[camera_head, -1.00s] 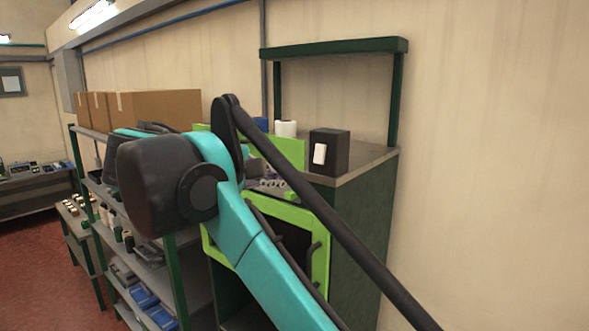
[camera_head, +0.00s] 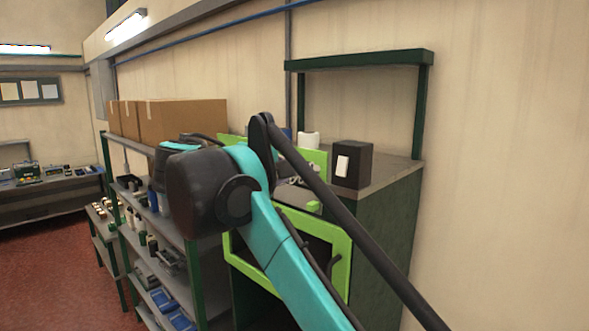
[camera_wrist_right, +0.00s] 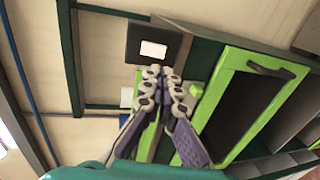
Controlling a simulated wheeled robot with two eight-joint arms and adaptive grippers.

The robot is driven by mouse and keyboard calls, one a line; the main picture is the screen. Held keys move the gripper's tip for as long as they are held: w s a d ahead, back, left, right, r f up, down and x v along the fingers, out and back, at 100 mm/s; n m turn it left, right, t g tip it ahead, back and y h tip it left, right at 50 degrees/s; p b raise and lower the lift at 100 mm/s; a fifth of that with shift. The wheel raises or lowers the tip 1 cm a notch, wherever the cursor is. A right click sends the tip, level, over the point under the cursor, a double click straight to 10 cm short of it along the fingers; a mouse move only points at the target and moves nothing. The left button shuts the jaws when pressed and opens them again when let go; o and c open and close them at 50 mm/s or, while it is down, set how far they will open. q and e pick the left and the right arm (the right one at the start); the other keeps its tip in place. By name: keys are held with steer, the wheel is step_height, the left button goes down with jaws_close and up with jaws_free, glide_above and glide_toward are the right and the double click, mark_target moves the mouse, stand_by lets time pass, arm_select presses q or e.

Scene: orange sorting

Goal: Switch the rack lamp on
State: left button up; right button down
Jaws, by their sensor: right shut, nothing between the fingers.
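A black box (camera_head: 352,164) with a white switch plate (camera_head: 342,165) on its front stands on the grey cabinet top (camera_head: 397,174). In the right wrist view the black box (camera_wrist_right: 135,51) and its white plate (camera_wrist_right: 153,49) are just beyond my right gripper (camera_wrist_right: 160,74). Its two fingers are together with nothing between them; the tips show just below the box in the picture, and I cannot tell whether they touch it. My left gripper is in neither view. A dark green overhead frame (camera_head: 360,59) stands above the cabinet.
Shelves with cardboard boxes (camera_head: 182,119) and blue bins (camera_head: 166,301) stand to the left. Open red floor (camera_head: 60,265) lies at far left.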

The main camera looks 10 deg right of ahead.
mark_target(340, 173)
steer(key=p+x, duration=0.1)
steer(key=x, duration=0.7)
steer(key=shift+d, duration=0.1)
steer(key=shift+w+d+f+t+h+b, duration=0.2)
steer(key=shift+d+f+t+h+b, duration=0.25)
steer(key=shift+b, duration=0.45)
steer(key=shift+a+r+p, duration=0.15)
steer(key=shift+r+p, duration=0.1)
steer(key=shift+p, duration=0.05)
